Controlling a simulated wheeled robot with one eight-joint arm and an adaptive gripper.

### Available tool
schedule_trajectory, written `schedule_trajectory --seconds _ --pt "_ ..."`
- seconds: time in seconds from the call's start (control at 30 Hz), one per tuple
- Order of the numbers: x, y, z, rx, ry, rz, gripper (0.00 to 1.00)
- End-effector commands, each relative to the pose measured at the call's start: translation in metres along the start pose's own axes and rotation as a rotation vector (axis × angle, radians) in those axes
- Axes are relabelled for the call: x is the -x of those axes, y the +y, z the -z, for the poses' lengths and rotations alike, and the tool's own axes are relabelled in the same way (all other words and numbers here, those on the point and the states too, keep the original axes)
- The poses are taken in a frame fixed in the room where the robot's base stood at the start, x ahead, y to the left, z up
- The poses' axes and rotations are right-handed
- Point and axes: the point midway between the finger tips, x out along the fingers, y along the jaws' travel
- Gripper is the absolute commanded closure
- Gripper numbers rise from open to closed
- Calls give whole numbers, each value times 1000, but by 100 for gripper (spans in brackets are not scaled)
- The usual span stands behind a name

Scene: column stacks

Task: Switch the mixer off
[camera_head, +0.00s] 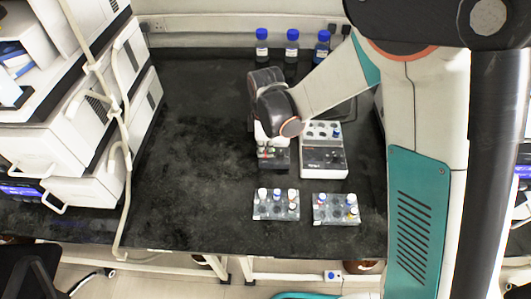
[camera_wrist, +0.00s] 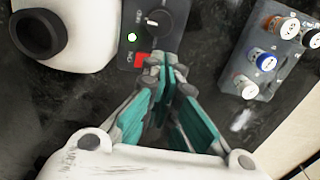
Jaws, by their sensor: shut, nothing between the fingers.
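The mixer (camera_head: 273,162) is a small dark unit on the black bench, partly hidden under my gripper in the head view. In the wrist view its dark front panel (camera_wrist: 128,18) shows a black knob (camera_wrist: 152,22), a lit green light (camera_wrist: 132,38) and a red switch (camera_wrist: 142,58) marked ON. My gripper (camera_wrist: 171,74) is shut and empty. Its fingertips are at the panel's edge, close to the red switch and slightly right of and below it in the wrist view. I cannot tell whether they touch the panel.
A white device with a black control panel (camera_head: 324,160) stands just right of the mixer. Two vial racks, left (camera_head: 276,215) and right (camera_head: 336,217), sit near the front edge. Blue-capped bottles (camera_head: 292,47) stand at the back. White instruments fill the left; the bench between is clear.

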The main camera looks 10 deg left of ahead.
Motion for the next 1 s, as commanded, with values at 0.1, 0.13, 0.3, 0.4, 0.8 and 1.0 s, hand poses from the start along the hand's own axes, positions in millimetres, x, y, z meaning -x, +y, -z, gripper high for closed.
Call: schedule_trajectory --seconds 0.1,0.13,0.3,0.4,0.8,1.0 --pt "-2 0 0 0 0 0 100" --pt "-3 0 0 0 0 0 100" --pt "-5 0 0 0 0 0 100" --pt "-6 0 0 0 0 0 100" --pt "-12 0 0 0 0 0 100" --pt "-14 0 0 0 0 0 100"
